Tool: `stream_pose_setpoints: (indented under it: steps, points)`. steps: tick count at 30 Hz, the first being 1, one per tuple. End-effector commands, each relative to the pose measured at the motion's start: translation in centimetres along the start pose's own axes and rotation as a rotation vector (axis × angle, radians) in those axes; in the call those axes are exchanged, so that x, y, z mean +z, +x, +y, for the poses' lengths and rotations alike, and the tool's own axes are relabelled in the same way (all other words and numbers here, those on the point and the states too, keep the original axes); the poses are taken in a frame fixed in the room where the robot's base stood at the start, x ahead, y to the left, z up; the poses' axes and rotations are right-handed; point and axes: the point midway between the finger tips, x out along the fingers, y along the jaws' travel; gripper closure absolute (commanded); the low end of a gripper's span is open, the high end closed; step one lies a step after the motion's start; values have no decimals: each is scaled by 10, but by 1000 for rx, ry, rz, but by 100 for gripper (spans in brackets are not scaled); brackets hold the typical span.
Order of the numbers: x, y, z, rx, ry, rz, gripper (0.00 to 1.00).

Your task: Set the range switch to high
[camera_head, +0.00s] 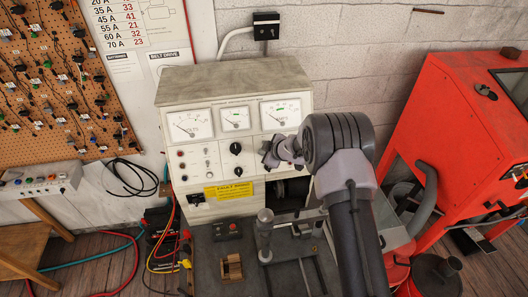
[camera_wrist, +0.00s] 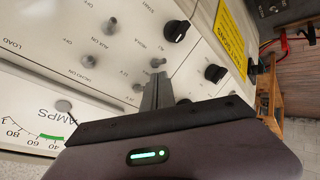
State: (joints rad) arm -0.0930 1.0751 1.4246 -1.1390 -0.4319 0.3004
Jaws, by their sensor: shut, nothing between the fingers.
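The pale test bench panel (camera_head: 221,158) carries dials, small toggles and black knobs. In the wrist view I see a small grey lever (camera_wrist: 157,62) just past my fingertips and another small knob (camera_wrist: 137,88) beside them. I cannot read which control is the range switch, nor its setting. Two black knobs, an upper one (camera_wrist: 177,30) and a lower one (camera_wrist: 215,73), also show there. My gripper (camera_head: 268,153) is shut and empty at the panel's right half; it also shows in the wrist view (camera_wrist: 158,80). I cannot tell whether it touches the lever. My gripper hides part of the panel.
Three meters line the panel's top, including the left one (camera_head: 190,124). A yellow sign (camera_head: 228,190) sits low on the panel. A grey post (camera_head: 264,235) and a small wooden block (camera_head: 231,267) stand on the bench top. A red cabinet (camera_head: 445,120) stands at right.

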Motion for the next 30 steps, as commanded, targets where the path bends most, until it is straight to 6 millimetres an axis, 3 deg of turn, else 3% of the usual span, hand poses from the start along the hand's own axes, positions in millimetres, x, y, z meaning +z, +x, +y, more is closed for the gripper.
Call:
stream_pose_setpoints:
  steps: [6,11,13,21,30]
  points:
    - [-1,0,-1,0,0,0,100]
    - [-20,-5,-6,2,3,0,100]
    - [-4,-13,-19,0,6,-3,100]
    - [29,-56,-55,2,5,-3,100]
    - [44,-80,-71,3,3,-2,100]
